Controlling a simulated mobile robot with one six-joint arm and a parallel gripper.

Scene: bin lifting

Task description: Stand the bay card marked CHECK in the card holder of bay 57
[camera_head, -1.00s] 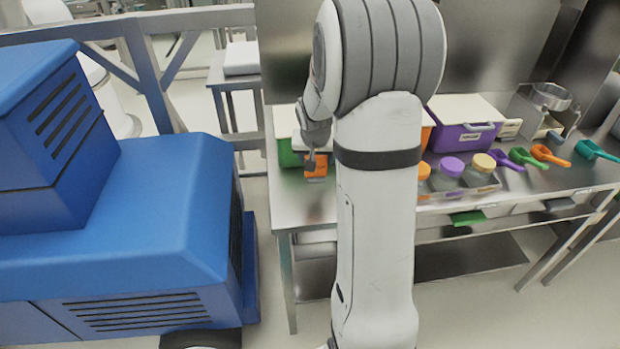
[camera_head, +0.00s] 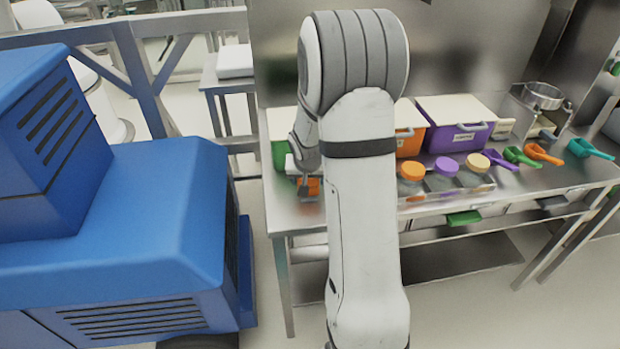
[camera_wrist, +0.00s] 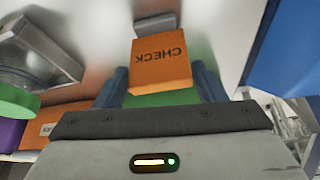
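The orange bay card marked CHECK (camera_wrist: 161,62) is in the middle of the wrist view, its lettering upside down there. My gripper (camera_wrist: 162,88) has one dark blue finger at each side of the card's lower end, with no clear gap, and appears shut on it. In the head view, the card (camera_head: 311,187) shows as an orange patch near the table's left end, partly behind my gripper (camera_head: 304,183). I cannot tell whether the card touches the table. I cannot make out a bay 57 card holder or number.
A green bin (camera_head: 280,157) stands behind the card. Orange (camera_head: 411,141) and purple bins (camera_head: 455,138), lidded jars and coloured scoops stand farther right on the steel table (camera_head: 285,215). A large blue machine (camera_head: 120,235) fills the left. My arm hides the table's middle.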

